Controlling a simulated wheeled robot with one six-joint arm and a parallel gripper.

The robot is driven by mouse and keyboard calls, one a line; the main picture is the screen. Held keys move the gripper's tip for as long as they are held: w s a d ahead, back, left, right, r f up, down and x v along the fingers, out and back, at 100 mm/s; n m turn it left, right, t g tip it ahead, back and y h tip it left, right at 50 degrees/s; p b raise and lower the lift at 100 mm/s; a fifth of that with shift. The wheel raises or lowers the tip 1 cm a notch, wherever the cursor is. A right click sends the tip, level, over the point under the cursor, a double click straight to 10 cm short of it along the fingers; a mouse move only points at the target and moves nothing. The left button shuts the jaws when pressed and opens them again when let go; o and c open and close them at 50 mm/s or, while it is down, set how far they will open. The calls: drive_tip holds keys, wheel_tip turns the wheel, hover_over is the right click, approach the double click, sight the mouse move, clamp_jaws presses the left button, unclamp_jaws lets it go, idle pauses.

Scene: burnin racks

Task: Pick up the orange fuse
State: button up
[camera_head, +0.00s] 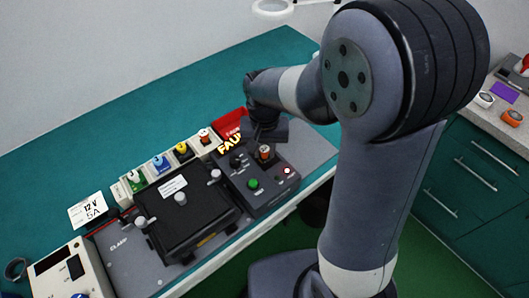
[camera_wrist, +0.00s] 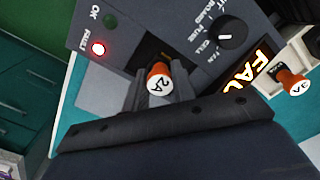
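An orange fuse with a white top marked 2A (camera_wrist: 158,82) stands at the dark socket of the grey test panel (camera_wrist: 105,60). In the head view this fuse (camera_head: 264,152) stands on the panel, just below my gripper (camera_head: 266,132). In the wrist view my gripper's fingers (camera_wrist: 158,96) lie close on both sides of the fuse. I cannot tell whether they touch it. A second orange fuse (camera_wrist: 293,82), which seems marked 3A, stands apart at right. It also shows in the head view (camera_head: 204,135), at the end of the fuse row.
The panel has a black knob (camera_wrist: 232,33), a lit red lamp (camera_wrist: 97,48) and a glowing FAULT sign (camera_head: 231,144). Yellow (camera_head: 182,149), blue (camera_head: 161,163) and green (camera_head: 134,178) fuses stand in the row. A black clamp fixture (camera_head: 192,215) lies left of the panel.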

sight(265, 149)
clamp_jaws()
wheel_tip(265, 149, up, 10)
idle(0.5)
